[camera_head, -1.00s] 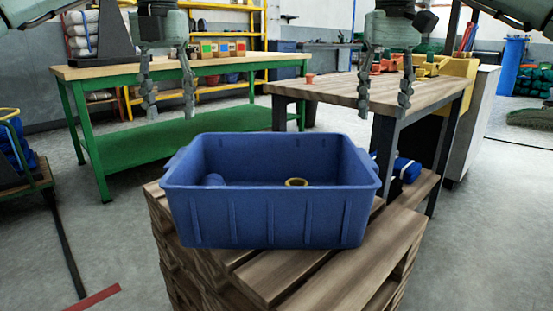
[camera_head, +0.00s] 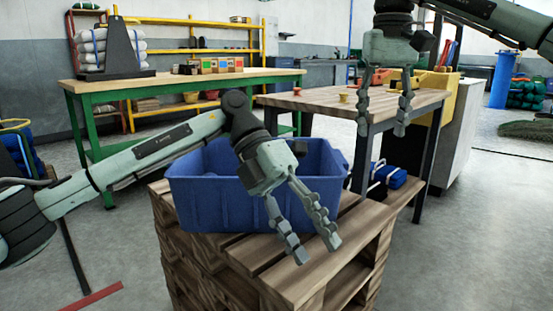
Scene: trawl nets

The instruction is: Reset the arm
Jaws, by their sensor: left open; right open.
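My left gripper (camera_head: 316,246) is open and empty. It hangs in front of the blue crate (camera_head: 205,205), over the wooden pallet stack, with its fingers pointing down and to the right. My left arm crosses the picture from the left and hides part of the crate. The crate's inside is mostly hidden. My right gripper (camera_head: 384,128) is open and empty, with its fingers pointing down, in front of the wooden-topped table at the right.
The pallet stack (camera_head: 300,280) carries the crate. A wooden-topped table (camera_head: 325,109) with small orange and yellow pieces stands behind at the right. A green workbench (camera_head: 150,88) stands at the back left.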

